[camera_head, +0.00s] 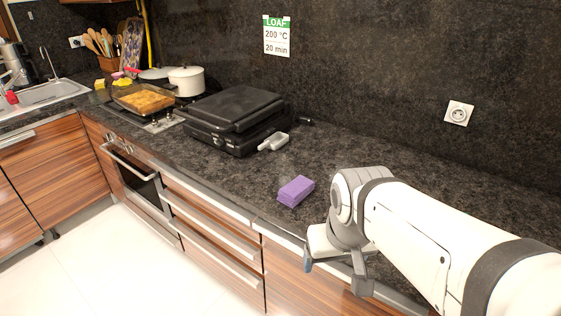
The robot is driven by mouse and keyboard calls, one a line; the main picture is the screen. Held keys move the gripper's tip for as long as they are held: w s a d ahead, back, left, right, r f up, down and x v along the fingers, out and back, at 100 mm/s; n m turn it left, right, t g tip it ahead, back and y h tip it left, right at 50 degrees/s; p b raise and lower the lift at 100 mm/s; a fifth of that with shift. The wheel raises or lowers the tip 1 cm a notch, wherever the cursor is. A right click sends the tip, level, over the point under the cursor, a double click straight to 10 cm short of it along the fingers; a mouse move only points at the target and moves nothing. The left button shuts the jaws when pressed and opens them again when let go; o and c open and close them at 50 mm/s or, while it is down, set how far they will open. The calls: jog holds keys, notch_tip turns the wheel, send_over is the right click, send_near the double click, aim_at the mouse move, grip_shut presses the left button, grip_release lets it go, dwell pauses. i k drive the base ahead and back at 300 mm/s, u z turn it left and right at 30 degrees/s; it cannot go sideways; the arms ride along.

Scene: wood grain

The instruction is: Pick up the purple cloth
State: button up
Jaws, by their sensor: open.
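The purple cloth (296,191) is a small folded block lying on the dark countertop (240,185), near its front edge and right of the black grill. My gripper (334,275) is open, with its two fingers pointing down at the counter's front edge. It is to the right of the cloth and nearer the camera, apart from it. Nothing shows between the fingers. My arm reaches in from the right and hides part of the counter behind it.
A black contact grill (235,115) stands at the back, with a small grey scoop-like object (273,142) beside it. A baking dish with yellow food (143,100), a white pot (187,80) and a sink (45,92) are farther left. The counter around the cloth is clear.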

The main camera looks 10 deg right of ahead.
aim_at(296, 191)
jog(key=z, duration=3.35)
jog(key=k, duration=1.95)
jog(key=u, duration=1.8)
jog(key=i, duration=0.85)
